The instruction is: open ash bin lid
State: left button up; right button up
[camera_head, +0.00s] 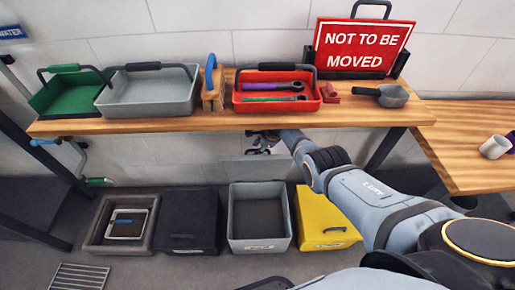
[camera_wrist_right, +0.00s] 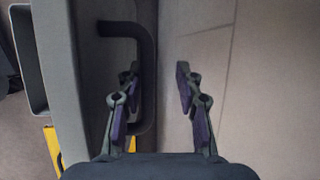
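The grey bin (camera_head: 235,243), apparently the ash bin, stands on the floor below the table with its top open and a dark interior. A pale grey panel, apparently its lid (camera_head: 240,158), stands raised behind it, partly hidden by my right arm. My right gripper (camera_head: 262,142) is under the table's front edge, at the panel's top. In the right wrist view, my right gripper (camera_wrist_right: 157,88) has its fingers apart. A dark bar handle (camera_wrist_right: 146,50) on the grey panel (camera_wrist_right: 90,75) lies between them, closer to the left finger. My left gripper is not in view.
A black bin (camera_head: 188,238) and a yellow bin (camera_head: 325,226) flank the grey bin. The wooden table (camera_head: 180,122) above carries trays, a red sign (camera_head: 360,48) and a scoop (camera_head: 392,96). A light wall is close behind. Floor in front is mostly clear.

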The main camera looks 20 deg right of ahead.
aim_at(284, 157)
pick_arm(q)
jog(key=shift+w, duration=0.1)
pick_arm(e)
jog(key=v, duration=0.4)
jog(key=shift+s+d+r, duration=0.15)
jog(key=shift+d+r, duration=0.05)
jog(key=shift+r, duration=0.05)
jog(key=s+d, duration=0.8)
jog(key=s, duration=0.1)
jog(key=shift+r, duration=0.15)
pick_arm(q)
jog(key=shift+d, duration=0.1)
